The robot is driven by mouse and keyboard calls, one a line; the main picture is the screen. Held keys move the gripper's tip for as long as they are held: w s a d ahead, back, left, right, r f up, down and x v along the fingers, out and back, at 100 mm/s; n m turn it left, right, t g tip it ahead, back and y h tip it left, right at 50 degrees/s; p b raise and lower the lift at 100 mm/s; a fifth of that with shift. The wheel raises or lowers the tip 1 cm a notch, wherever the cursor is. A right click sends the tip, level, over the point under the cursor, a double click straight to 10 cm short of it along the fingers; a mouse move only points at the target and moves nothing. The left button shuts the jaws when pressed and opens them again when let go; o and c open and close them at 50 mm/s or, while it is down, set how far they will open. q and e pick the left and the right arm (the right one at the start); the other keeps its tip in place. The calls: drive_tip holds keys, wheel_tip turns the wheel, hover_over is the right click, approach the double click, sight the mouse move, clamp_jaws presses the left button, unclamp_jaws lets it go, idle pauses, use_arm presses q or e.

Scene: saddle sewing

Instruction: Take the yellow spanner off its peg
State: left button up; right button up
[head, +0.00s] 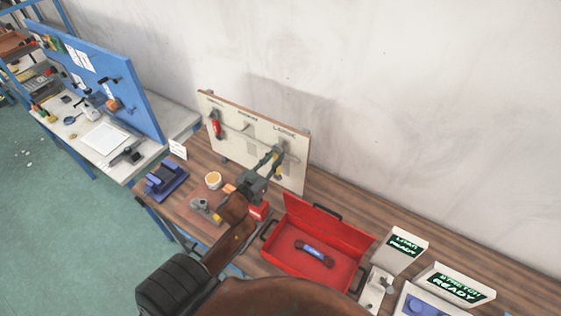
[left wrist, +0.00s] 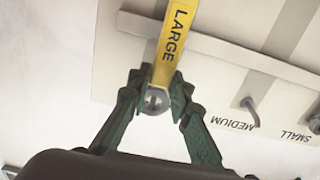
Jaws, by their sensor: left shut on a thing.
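The yellow spanner (left wrist: 178,30), marked LARGE, hangs in front of the pale tool board (head: 233,150); the board also shows in the left wrist view (left wrist: 240,25). My left gripper (head: 273,162) is at the board's right part, under the LARGE label. In the left wrist view its fingers (left wrist: 158,92) are shut on the spanner near its round metal end. The peg behind that end is hidden, so I cannot tell whether the spanner is still on it. My right gripper is not in view.
The MEDIUM peg (left wrist: 250,110) is bare. A red tool (head: 216,124) hangs at the board's left. An open red toolbox (head: 343,240) holds a dark item with a blue label (head: 314,250). A round tub (head: 213,180) and a blue device (head: 166,181) stand on the wooden bench.

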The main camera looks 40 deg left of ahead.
use_arm(q)
drive_tip(key=shift+s+r, duration=0.1)
drive_tip(key=shift+s, duration=0.3)
drive_tip(key=s+p, duration=0.2)
drive_tip(key=s, duration=0.4)
drive_tip(key=shift+d+r, duration=0.25)
drive_tip(key=shift+d, duration=0.2)
idle(0.5)
drive_tip(key=shift+s+a+f, duration=0.1)
